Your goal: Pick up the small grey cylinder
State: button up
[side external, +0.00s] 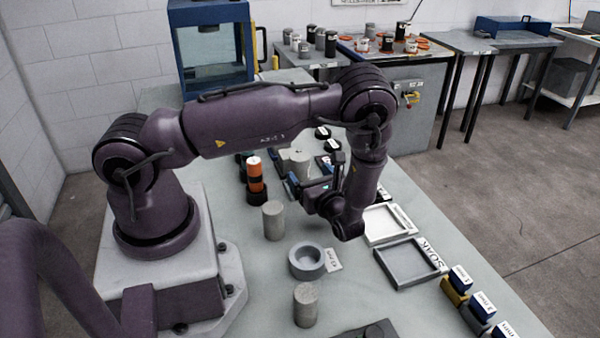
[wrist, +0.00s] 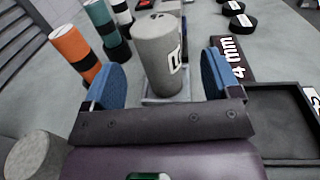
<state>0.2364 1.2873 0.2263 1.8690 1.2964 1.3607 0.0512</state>
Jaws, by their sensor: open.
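A grey cylinder (wrist: 158,58) with a white label stands upright ahead of my gripper (wrist: 162,80) in the wrist view, in line with the gap between the blue finger pads. My gripper is open; I cannot tell whether the cylinder is between the pads or just beyond them. In the side view my gripper (side external: 308,182) is low over the bench, beside a pale grey cylinder (side external: 300,163) partly hidden by it. Two more grey cylinders stand nearer the camera, one mid-bench (side external: 273,221) and one at the front (side external: 305,306). A grey cylinder also shows at the wrist view's lower left (wrist: 36,156).
An orange cylinder (side external: 255,176) stands in a dark holder left of my gripper. A grey round cup (side external: 306,273) sits between the front cylinders. A white tray (side external: 386,239) and a grey SOAK tray (side external: 403,281) lie right. Small labelled blocks line the right edge.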

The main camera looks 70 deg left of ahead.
aim_at(304, 168)
jog(key=a, duration=0.5)
jog(key=shift+s+a+r, duration=0.1)
jog(key=shift+s+a, duration=0.2)
jog(key=shift+s, duration=0.1)
jog(key=c, duration=1.3)
jog(key=shift+r, duration=0.15)
